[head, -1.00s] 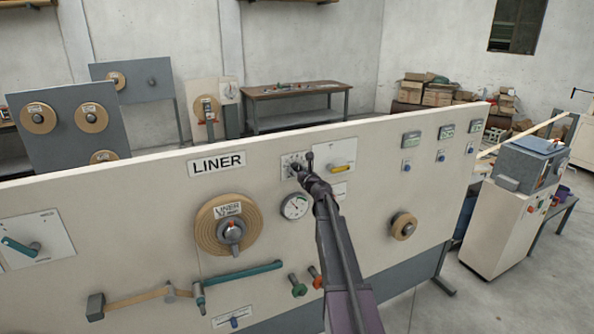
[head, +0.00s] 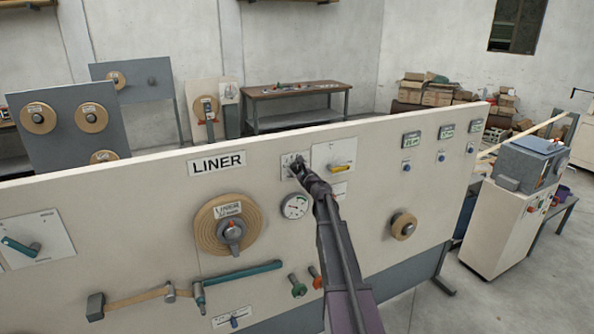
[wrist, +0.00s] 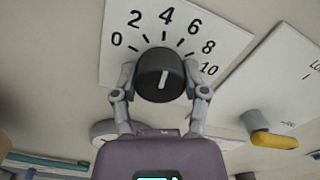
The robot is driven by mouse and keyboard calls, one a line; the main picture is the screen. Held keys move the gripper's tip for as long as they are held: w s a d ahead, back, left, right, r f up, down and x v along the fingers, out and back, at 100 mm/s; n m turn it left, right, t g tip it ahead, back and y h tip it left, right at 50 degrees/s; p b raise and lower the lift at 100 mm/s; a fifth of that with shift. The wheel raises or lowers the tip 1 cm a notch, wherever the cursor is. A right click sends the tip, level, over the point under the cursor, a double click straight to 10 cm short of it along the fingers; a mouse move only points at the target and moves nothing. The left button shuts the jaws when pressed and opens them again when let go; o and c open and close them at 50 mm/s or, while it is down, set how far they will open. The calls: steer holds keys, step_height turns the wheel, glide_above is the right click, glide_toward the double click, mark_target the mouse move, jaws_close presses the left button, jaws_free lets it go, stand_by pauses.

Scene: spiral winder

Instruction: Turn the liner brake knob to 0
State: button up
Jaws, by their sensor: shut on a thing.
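The liner brake knob (wrist: 160,75) is a round black knob with a white line on its face. It sits on a white dial plate (wrist: 185,15) numbered 0, 2, 4, 6, 8, 10 around its upper side. The white line runs almost upright in the wrist view; which number it marks is unclear. My gripper (wrist: 160,82) is shut on the knob, one finger on each side. In the head view my gripper (head: 299,168) covers most of the knob, and the plate (head: 287,159) shows behind it, right of the LINER sign (head: 216,163).
A round gauge (head: 295,206) is just below the plate. A yellow handle (head: 340,168) on a white plate is close on the right. A large tan disc (head: 212,238) with a grey knob is at lower left. Green (head: 298,289) and orange buttons stick out below.

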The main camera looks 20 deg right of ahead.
steer(key=n, duration=0.6)
steer(key=shift+n, duration=0.3)
steer(key=n, duration=0.6)
steer(key=shift+w+n, duration=0.1)
steer(key=shift+n, duration=0.2)
steer(key=o, duration=1.1)
steer(key=shift+o, duration=0.2)
steer(key=s, duration=1.2)
steer(key=shift+d, duration=0.2)
